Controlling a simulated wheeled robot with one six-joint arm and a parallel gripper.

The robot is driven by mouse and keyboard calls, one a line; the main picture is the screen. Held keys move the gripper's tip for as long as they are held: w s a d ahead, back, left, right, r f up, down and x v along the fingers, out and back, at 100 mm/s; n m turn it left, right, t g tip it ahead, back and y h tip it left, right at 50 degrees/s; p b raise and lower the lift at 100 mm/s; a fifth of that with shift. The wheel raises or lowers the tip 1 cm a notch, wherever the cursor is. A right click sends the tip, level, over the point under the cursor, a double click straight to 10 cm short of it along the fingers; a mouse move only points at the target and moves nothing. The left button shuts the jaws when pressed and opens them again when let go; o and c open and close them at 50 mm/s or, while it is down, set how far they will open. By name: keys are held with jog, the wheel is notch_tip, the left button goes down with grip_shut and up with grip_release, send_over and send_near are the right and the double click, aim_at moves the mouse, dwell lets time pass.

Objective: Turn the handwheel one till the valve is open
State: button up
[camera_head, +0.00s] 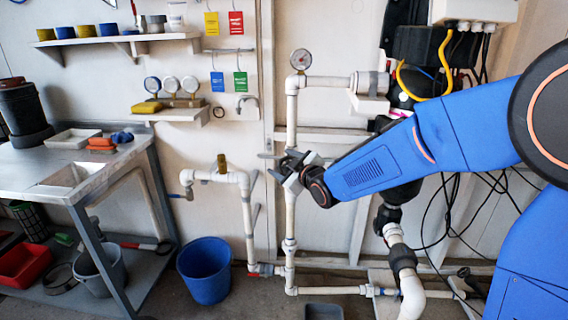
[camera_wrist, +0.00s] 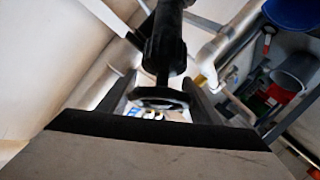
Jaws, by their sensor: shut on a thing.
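My gripper (camera_head: 273,166) is at the white vertical pipe (camera_head: 291,215) in the middle of the head view, reaching in from the right. In the wrist view a dark round handwheel (camera_wrist: 160,94) on a black stem and valve body (camera_wrist: 165,45) sits between my two fingers (camera_wrist: 160,102). The fingers are shut on the handwheel, one on each side. In the head view the handwheel cannot be made out clearly beside the gripper. Whether the valve is open cannot be told.
A pressure gauge (camera_head: 301,60) tops the pipe. Another pipe run with a brass-coloured fitting (camera_head: 222,163) stands left. A blue bucket (camera_head: 204,270) is on the floor. A workbench (camera_head: 100,180) fills the left. Black cables (camera_head: 455,215) hang at the right, beneath my arm.

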aim_at(288, 169)
jog(key=shift+s+a+f+n+g+y, duration=0.1)
jog(key=shift+n+g+y, duration=0.05)
jog(key=shift+n+g, duration=0.6)
jog(key=shift+s+a+f+n+g+y, duration=0.15)
jog(key=shift+n+g, duration=0.35)
jog(key=shift+n, duration=0.5)
jog(key=shift+s+a+r+n+g+y, duration=0.1)
jog(key=shift+n+g+y, duration=0.1)
jog(key=shift+n+g, duration=0.55)
jog(key=shift+s+f+n+g+h, duration=0.2)
jog(key=shift+n+g, duration=0.4)
jog(key=shift+n, duration=0.25)
jog(key=shift+s+f+n+g+h, duration=0.1)
jog(key=shift+f+n+g, duration=0.1)
jog(key=shift+n+g, duration=0.55)
jog(key=shift+s+f+n+g+h, duration=0.15)
jog(key=shift+n+g, duration=0.3)
jog(key=shift+n, duration=0.55)
jog(key=n+g+h, duration=0.2)
jog(key=n, duration=0.1)
jog(key=s+f+n+g+h, duration=0.1)
jog(key=n, duration=0.1)
jog(key=shift+d, duration=0.35)
jog(key=shift+s+d+f+n+g+h, duration=0.2)
jog(key=shift+n+g+h, duration=0.2)
jog(key=shift+n+h, duration=0.25)
jog(key=shift+s+d+f+n+g+h, duration=0.15)
jog(key=shift+n+g+h, duration=0.25)
jog(key=shift+n, duration=0.45)
